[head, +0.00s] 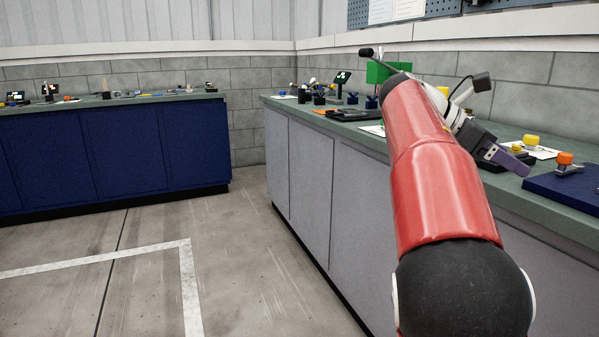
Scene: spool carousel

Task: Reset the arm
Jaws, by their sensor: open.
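My red arm rises from the bottom right of the head view and reaches over the grey-fronted workbench (300,165). My gripper (514,163) is at the arm's far end, over the right part of the bench and pointing down to the right. It is open and I see nothing held in it. Part of the wrist and some of the bench top are hidden behind my arm.
A dark blue mat or board (560,187) lies right of my gripper, with an orange-topped part (565,160) near it. A yellow-topped part (530,141) stands behind. Small items crowd the bench's far end. A blue bench (90,155) stands at left. The floor (235,270) between is clear.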

